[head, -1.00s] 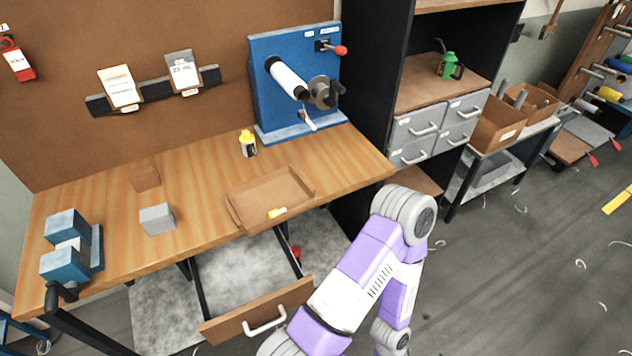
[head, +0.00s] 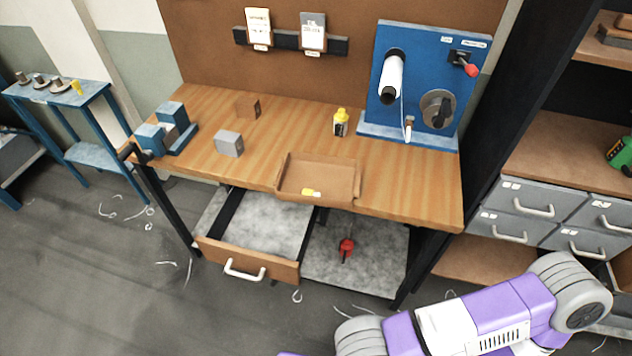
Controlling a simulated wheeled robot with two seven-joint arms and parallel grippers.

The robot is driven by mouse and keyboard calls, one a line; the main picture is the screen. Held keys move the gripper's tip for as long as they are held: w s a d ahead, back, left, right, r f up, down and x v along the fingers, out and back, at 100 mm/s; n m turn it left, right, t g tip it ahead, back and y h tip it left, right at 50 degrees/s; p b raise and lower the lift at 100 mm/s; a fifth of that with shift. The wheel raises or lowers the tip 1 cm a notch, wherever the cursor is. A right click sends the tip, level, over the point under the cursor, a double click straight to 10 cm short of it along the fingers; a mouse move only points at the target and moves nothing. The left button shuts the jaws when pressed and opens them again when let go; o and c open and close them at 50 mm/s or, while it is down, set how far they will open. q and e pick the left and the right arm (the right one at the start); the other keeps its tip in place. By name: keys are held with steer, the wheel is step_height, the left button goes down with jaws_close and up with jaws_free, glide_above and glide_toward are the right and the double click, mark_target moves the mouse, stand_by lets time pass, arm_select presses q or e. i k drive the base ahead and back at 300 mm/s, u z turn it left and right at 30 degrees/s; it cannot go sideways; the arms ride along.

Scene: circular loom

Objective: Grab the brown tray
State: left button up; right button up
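The brown tray (head: 340,198) lies on the wooden workbench (head: 420,205) at its front edge, right of the middle. It is shallow and rectangular with raised walls. A small yellow and white item (head: 311,192) lies in it, near the front wall. One of my arms, purple and white, crosses the lower right of the head view, apart from the tray. Neither gripper shows in the view.
An open drawer (head: 246,262) juts out below the bench, left of the tray. A grey block (head: 229,143), a brown block (head: 248,106), a blue vise (head: 168,130), a yellow bottle (head: 340,123) and a blue winding machine (head: 420,82) stand on the bench. A drawer cabinet (head: 535,205) is at right.

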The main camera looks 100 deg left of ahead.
mark_target(338, 179)
steer(key=u, duration=3.6)
